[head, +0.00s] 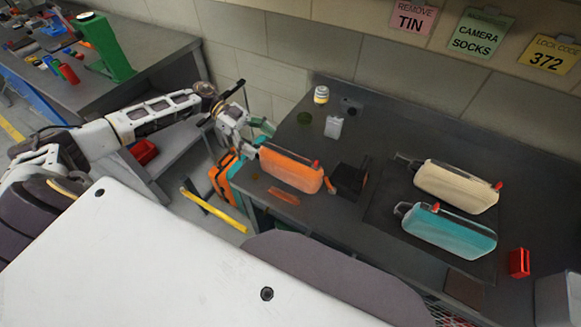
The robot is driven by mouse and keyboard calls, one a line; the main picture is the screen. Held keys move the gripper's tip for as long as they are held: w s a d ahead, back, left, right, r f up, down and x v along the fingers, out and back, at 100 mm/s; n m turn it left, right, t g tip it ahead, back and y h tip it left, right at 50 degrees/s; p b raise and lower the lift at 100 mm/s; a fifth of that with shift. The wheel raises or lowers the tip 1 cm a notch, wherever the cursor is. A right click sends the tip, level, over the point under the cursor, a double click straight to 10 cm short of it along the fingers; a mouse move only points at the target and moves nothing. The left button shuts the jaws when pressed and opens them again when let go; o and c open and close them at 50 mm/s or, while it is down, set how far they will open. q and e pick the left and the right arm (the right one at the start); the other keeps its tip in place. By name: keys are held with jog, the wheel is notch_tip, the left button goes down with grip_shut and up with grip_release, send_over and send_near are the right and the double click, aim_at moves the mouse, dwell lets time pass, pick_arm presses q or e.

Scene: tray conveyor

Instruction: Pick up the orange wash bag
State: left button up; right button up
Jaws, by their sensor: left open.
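The orange wash bag (291,170) lies on the dark table, left of centre, with a red tab at its right end. My left gripper (254,138) is at the table's left edge, just left of and above the bag's left end in the head view. It is open; I cannot tell whether a finger touches the bag. My right gripper is not in view.
A cream bag (455,187) and a teal bag (448,233) lie on a dark mat to the right. A red item (518,263) is at far right.

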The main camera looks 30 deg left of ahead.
aim_at(269, 147)
pick_arm(q)
jog(key=shift+x, duration=0.85)
jog(key=shift+d, duration=0.15)
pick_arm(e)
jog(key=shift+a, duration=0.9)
pick_arm(q)
jog(key=shift+s+d, duration=0.1)
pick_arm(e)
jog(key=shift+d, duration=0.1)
pick_arm(q)
jog(key=shift+s+d+f, duration=0.1)
jog(key=shift+d, duration=0.5)
jog(key=p+x, duration=0.1)
jog(key=x, duration=0.1)
jog(key=shift+d, duration=0.45)
jog(key=shift+s+d+f, duration=0.1)
jog(key=shift+d+f, duration=0.15)
jog(key=shift+d, duration=0.25)
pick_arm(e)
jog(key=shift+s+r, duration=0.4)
pick_arm(q)
jog(key=shift+c, duration=0.3)
